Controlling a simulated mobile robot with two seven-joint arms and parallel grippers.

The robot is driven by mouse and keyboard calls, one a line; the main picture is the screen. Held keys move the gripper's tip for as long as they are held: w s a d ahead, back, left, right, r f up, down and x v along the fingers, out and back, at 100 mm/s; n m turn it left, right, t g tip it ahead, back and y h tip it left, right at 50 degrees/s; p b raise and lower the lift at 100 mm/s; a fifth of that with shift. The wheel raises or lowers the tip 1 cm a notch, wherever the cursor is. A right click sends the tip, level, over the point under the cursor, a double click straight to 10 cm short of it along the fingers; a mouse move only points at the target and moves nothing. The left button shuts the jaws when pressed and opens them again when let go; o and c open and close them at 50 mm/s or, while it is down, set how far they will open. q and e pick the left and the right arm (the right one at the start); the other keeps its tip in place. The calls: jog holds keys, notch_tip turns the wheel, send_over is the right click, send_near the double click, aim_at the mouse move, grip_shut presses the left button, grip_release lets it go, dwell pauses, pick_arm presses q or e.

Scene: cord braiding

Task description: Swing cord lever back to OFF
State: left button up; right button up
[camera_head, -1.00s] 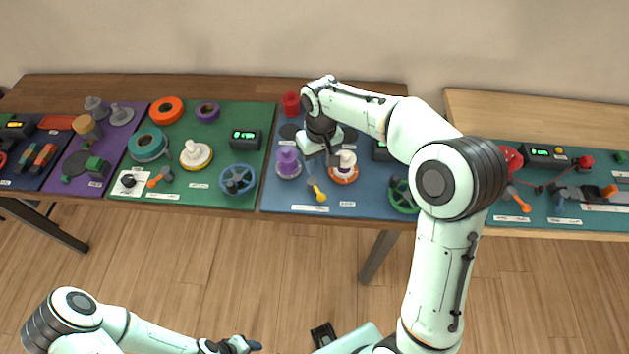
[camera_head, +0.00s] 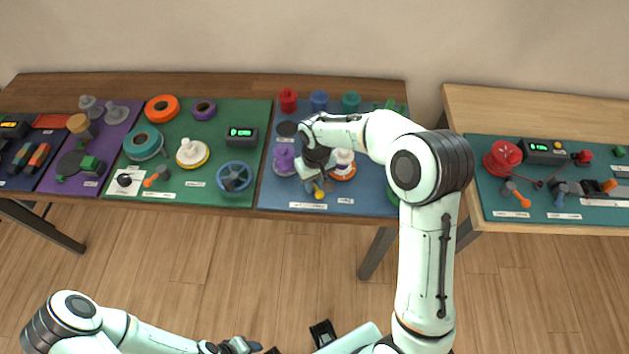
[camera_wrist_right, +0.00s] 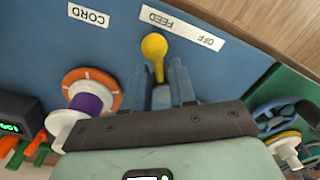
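The cord lever, with a yellow knob (camera_head: 319,192), stands at the front of the blue mat (camera_head: 273,190). In the right wrist view the yellow knob (camera_wrist_right: 154,46) is beside the FEED word of the FEED/OFF label (camera_wrist_right: 181,28), with OFF farther right. My right gripper (camera_wrist_right: 160,80) is over the lever, its two blue fingers apart on either side of the stem. The knob sticks out past the fingertips; contact is unclear. My left gripper (camera_head: 240,346) is low at the bottom edge of the head view, away from the table, and its opening is unclear.
A purple spool (camera_head: 284,158) and a white spool on an orange ring (camera_head: 344,163) stand close to my right gripper. A blue handwheel (camera_head: 235,177) is on the green mat to the left. A gap separates the right table.

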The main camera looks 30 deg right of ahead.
grip_shut()
